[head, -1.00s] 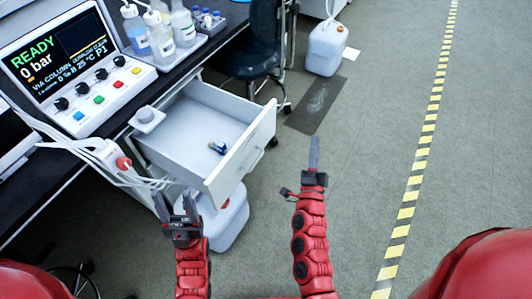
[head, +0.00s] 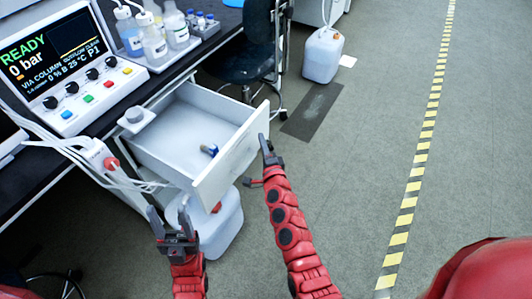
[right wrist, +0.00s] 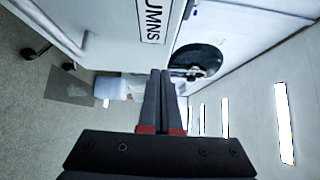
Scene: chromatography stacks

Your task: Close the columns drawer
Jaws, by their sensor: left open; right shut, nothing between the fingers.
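The columns drawer (head: 228,166) is pulled out from under the black bench, with a small blue and white item (head: 209,150) inside it. Its front panel also shows in the right wrist view (right wrist: 120,28), with a label (right wrist: 153,20) ending in "UMNS". My right gripper (head: 264,141) is shut and empty, its fingertips close to the outer face of the drawer front; I cannot tell whether they touch. In the right wrist view its two fingers (right wrist: 160,95) lie together. My left gripper (head: 171,220) is open and empty, below and left of the drawer's front.
An instrument (head: 60,75) with a "READY" screen and bottles (head: 155,45) stand on the bench. A white container (head: 215,230) sits on the floor under the drawer. A dark chair (head: 240,65) stands behind the drawer.

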